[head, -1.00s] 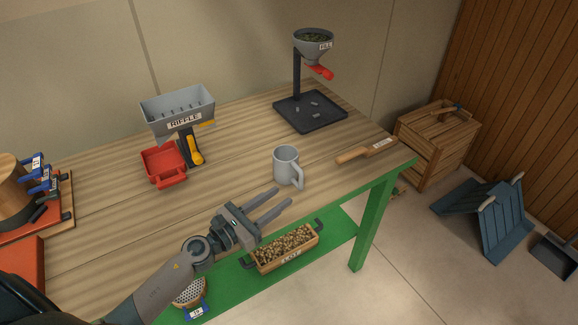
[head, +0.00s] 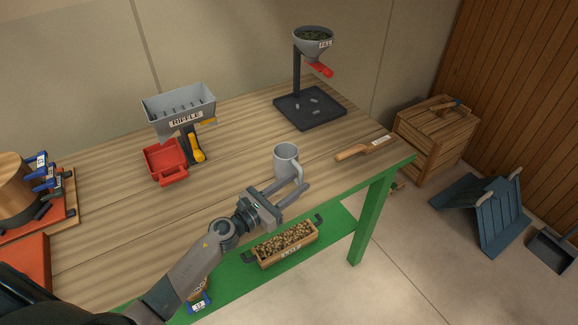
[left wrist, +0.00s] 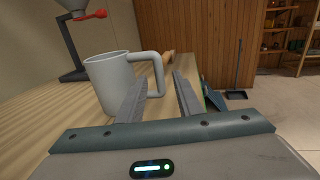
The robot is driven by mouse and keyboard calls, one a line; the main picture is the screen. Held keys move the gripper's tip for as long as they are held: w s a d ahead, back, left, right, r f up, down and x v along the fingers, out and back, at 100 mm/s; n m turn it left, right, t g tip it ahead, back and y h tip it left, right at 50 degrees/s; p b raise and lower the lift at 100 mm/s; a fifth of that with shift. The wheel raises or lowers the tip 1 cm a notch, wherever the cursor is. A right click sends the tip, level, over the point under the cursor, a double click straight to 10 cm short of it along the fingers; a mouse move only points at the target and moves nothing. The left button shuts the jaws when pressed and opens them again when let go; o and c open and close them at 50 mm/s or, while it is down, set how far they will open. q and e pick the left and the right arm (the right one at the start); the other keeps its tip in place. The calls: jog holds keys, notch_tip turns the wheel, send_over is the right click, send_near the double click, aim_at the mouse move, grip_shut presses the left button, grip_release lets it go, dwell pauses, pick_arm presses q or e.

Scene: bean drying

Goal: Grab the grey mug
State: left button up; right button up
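The grey mug (head: 286,160) stands upright on the wooden table near its front edge, with its handle facing right toward the front. It also shows in the left wrist view (left wrist: 108,82), left of centre, with its handle (left wrist: 160,75) to the right. My left gripper (head: 302,184) is open at the mug's handle side. In the left wrist view its two fingers (left wrist: 158,88) are apart, and the handle shows between and just beyond their tips. I cannot tell whether a finger touches the mug. My right gripper is not in view.
A wooden-handled tool (head: 362,148) lies right of the mug. A red tray (head: 166,163) and the riffle box (head: 178,108) stand at left, a funnel stand (head: 310,108) at the back. A bean box (head: 287,245) sits on the green shelf (head: 340,225) below.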

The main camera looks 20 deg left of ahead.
aim_at(299, 181)
pick_arm(q)
jog(key=shift+p+x, duration=0.35)
jog(key=shift+x, duration=1.25)
grip_shut()
